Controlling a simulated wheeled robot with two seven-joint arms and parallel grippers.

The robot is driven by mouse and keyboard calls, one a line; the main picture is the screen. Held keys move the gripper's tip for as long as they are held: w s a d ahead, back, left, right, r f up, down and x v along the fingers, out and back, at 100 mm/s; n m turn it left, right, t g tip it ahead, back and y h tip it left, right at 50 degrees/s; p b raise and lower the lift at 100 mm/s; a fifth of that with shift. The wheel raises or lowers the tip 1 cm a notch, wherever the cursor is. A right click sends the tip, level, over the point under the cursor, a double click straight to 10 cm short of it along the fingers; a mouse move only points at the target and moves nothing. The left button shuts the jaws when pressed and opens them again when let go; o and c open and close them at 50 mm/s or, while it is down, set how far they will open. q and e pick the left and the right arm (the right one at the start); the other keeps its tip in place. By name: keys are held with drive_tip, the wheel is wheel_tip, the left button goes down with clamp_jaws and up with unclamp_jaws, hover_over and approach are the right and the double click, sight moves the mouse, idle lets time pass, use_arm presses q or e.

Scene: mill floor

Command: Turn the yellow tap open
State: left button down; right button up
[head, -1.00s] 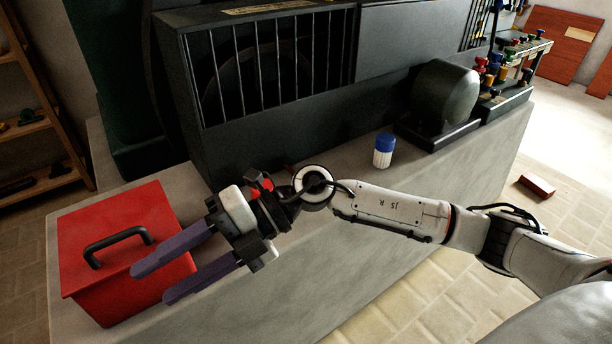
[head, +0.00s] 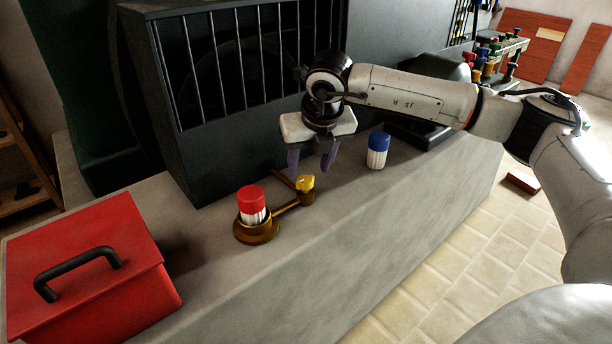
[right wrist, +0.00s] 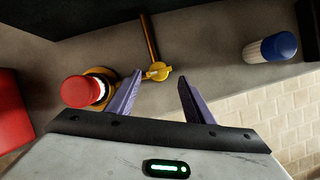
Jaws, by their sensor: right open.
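The yellow tap (head: 305,184) sits on a brass pipe on the grey ledge, beside a brass cup-like base that holds a red-capped white jar (head: 251,200). My right gripper (head: 311,172) is open and empty, pointing down above and just behind the tap. In the right wrist view the tap (right wrist: 158,71) shows beyond the fingertips, between them and nearer the left finger. The red-capped jar (right wrist: 83,91) is left of the fingers there. My left gripper is not in view.
A blue-capped white jar (head: 377,150) stands on the ledge right of the tap. A red toolbox (head: 90,270) stands at the left end. A dark barred machine housing (head: 240,80) rises close behind the tap. The ledge's front edge is near.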

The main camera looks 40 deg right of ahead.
sight(306, 179)
drive_tip(key=shift+x, duration=2.3)
drive_tip(key=shift+c, duration=0.4)
drive_tip(key=c, duration=0.9)
drive_tip(key=shift+c, duration=0.2)
